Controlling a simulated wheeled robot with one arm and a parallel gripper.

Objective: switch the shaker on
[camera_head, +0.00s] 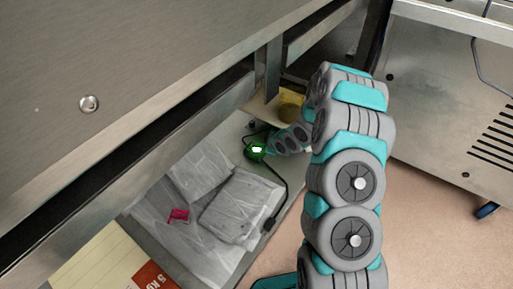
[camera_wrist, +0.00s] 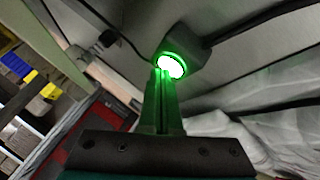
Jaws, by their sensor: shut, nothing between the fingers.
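A round button (camera_head: 257,148) glows green with a white centre, low on the shelf under the steel top. In the wrist view the lit button (camera_wrist: 172,66) sits on the end of a dark housing (camera_wrist: 193,52). My gripper (camera_wrist: 161,74) is shut and empty, its fingertips at the near edge of the button. They overlap it in the picture; I cannot tell whether they touch it. In the head view my arm reaches down from the right to the button, and the fingers are hard to make out. I cannot tell which machine is the shaker.
Grey plastic bags (camera_head: 235,208) and a small red item (camera_head: 179,215) lie on the shelf left of my arm. A black cable (camera_head: 279,205) runs along its edge. The steel top (camera_head: 130,85) overhangs the shelf. A steel cabinet (camera_head: 440,110) stands at right, with open floor (camera_head: 430,235) before it.

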